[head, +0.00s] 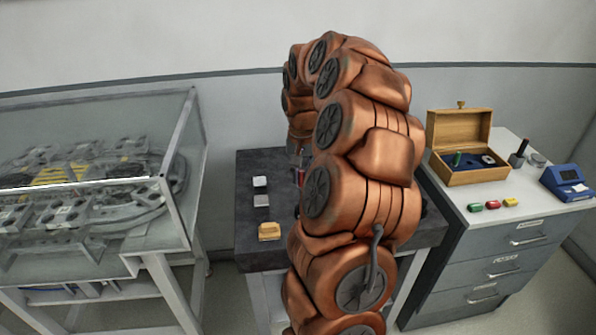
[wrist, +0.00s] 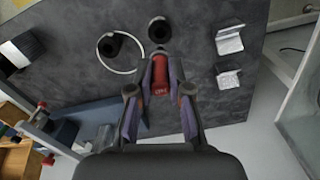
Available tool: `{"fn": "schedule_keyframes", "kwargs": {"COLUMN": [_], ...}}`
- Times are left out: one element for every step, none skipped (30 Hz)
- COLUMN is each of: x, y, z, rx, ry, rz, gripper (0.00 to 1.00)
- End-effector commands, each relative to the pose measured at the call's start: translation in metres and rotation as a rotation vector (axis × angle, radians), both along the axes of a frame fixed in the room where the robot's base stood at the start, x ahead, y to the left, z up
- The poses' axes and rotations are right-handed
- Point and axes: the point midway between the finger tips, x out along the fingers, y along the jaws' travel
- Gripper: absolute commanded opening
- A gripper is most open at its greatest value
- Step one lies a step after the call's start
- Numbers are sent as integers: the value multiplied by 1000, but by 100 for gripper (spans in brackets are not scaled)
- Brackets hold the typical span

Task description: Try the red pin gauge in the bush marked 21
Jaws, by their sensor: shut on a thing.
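My gripper (wrist: 160,72) is shut on the red pin gauge (wrist: 160,83), in the middle of the wrist view. The gauge's label is too small to read. In the head view, a bit of red (head: 301,177) shows beside my arm, which hides most of the gripper. Beyond the gauge in the wrist view, two dark round bushes stand on the dark bench top: one (wrist: 159,29) almost straight ahead, one (wrist: 109,46) to the left with a pale ring around it. I cannot read the number 21 on either.
Two metal blocks (wrist: 229,40) (wrist: 228,79) lie on the bench top (head: 250,160). A yellowish block (head: 269,231) sits near its front. An open wooden case (head: 470,178) and a blue device (head: 567,183) stand on the right cabinet. A glazed machine (head: 90,190) is at left.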

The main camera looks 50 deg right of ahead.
Motion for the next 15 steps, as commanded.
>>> {"fn": "schedule_keyframes", "kwargs": {"x": [0,0,-1,-1,-1,-1,-1,-1,-1,0,0,0,1,1,1], "y": [0,0,0,0,1,1,1,1,1,1,1,1,1,1,1], "z": [-3,-5,-8,-10,-13,-16,-18,-20,-23,-26,-28,-31,-33,-34,-37], "rx": [1,0,1,1,2,2,3,3,3,3,2,1,1,1,0], "ry": [1,1,2,2,3,3,3,3,3,3,2,1,-1,-1,-1], "rz": [0,0,1,1,1,1,1,1,1,1,1,1,1,1,2], "gripper": [0,0,0,0,0,0,0,0,0,0,0,0,0,0,0]}}
